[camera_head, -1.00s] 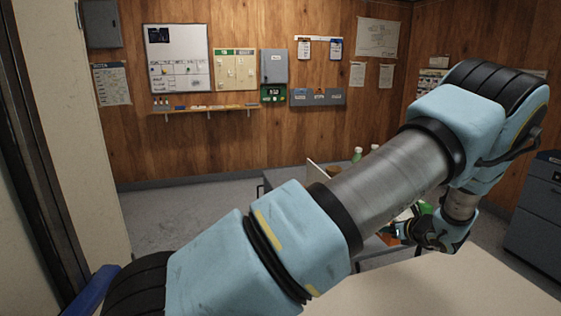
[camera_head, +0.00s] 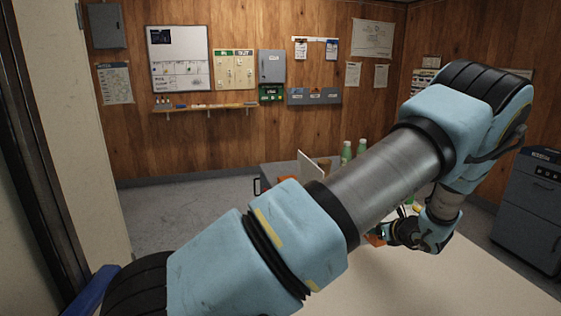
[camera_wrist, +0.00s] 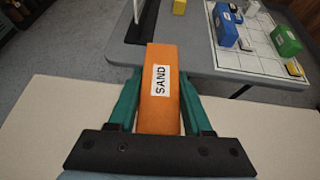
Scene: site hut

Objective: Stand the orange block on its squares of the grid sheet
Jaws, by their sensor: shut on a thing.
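The orange block (camera_wrist: 159,97), labelled "SAND", is held between the two teal fingers of my gripper (camera_wrist: 160,76) in the wrist view. It points away from the wrist, above the pale near tabletop (camera_wrist: 55,125), with its far end towards the floor gap. In the head view only a small orange part of it (camera_head: 375,240) shows beside my gripper (camera_head: 383,232); my arm hides much around it. The white grid sheet (camera_wrist: 262,60) lies on the grey table (camera_wrist: 200,55), ahead and right of the block in the wrist view, apart from it.
A blue block (camera_wrist: 225,27) and a green block (camera_wrist: 286,41) stand on the sheet. A yellow block (camera_wrist: 179,7) stands left of it. Green bottles (camera_head: 346,151) and an upright white panel (camera_head: 309,166) are on the grey table. A floor gap separates the tables.

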